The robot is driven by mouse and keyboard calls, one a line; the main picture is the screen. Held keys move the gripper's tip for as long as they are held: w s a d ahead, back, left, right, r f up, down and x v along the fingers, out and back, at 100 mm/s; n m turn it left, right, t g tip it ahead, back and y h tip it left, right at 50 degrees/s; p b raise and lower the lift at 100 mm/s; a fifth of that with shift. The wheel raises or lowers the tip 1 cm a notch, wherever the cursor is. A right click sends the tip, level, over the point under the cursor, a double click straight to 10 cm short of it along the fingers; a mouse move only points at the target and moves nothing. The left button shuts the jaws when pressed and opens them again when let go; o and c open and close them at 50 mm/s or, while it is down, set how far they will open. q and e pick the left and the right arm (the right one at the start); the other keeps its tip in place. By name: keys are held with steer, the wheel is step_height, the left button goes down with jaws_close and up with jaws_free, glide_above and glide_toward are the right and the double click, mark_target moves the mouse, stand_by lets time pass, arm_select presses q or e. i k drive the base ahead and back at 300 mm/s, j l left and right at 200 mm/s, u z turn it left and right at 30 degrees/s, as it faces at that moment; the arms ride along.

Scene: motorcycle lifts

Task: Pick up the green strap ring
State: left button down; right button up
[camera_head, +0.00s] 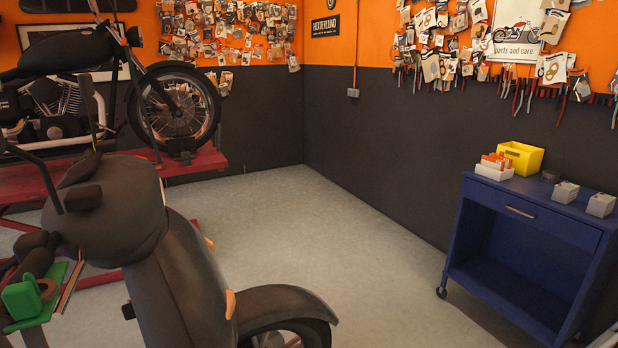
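A thick green piece (20,299) sits at the lower left, on a flat green surface (38,319) beside the near motorcycle. It is the only separate green item I see, but I cannot tell for sure that it is the green strap ring. A brownish round piece (47,288) is right next to it. Neither of my grippers is in view.
A near dark motorcycle (185,285) fills the lower left. Another motorcycle (60,85) stands on a red lift (190,161) behind. A blue cart (530,235) at right carries a yellow bin (521,157) and small boxes. The grey floor (330,240) between is clear.

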mark_target(21, 299)
steer(key=u, duration=1.7)
